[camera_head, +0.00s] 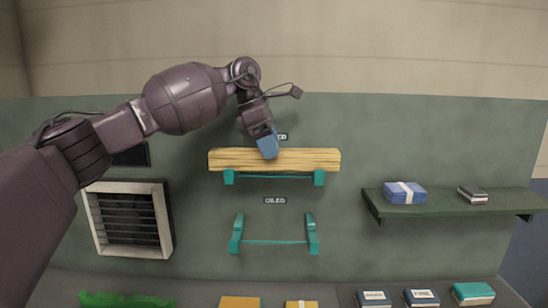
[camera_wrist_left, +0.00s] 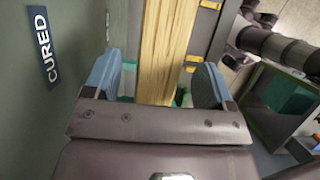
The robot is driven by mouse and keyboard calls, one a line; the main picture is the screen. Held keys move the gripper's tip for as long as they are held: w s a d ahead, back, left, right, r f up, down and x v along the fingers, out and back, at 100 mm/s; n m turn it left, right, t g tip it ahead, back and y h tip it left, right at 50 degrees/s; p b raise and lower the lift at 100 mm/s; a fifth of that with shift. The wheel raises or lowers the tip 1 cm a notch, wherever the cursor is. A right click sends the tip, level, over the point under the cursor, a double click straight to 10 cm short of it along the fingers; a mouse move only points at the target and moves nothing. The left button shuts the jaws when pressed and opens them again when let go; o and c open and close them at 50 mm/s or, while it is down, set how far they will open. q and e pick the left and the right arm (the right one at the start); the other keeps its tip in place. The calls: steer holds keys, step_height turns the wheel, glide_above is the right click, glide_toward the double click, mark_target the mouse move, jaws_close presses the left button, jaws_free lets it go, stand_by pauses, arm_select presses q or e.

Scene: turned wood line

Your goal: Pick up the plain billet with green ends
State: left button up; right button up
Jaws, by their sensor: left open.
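A long pale wooden billet (camera_head: 310,159) lies level across the upper pair of teal brackets (camera_head: 229,177) on the green wall. I see no green on its ends in the head view. My left gripper (camera_head: 267,147) is at the billet's middle, in front of it in the head view. In the left wrist view the billet (camera_wrist_left: 168,45) runs between the two blue fingers of the left gripper (camera_wrist_left: 160,85). The fingers are apart, with a gap on each side of the wood. My right gripper is not in view in the head view.
A lower pair of teal brackets (camera_head: 237,235), under a small label (camera_head: 275,200), is empty. A shelf (camera_head: 450,208) at right holds a blue box (camera_head: 405,193) and a small dark box (camera_head: 473,195). A framed vent (camera_head: 129,218) is at left. Several boxes line the bottom edge.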

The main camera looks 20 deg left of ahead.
arm_select(q)
steer(key=shift+x, duration=1.25)
steer(key=shift+c, duration=0.3)
steer(key=c, duration=1.2)
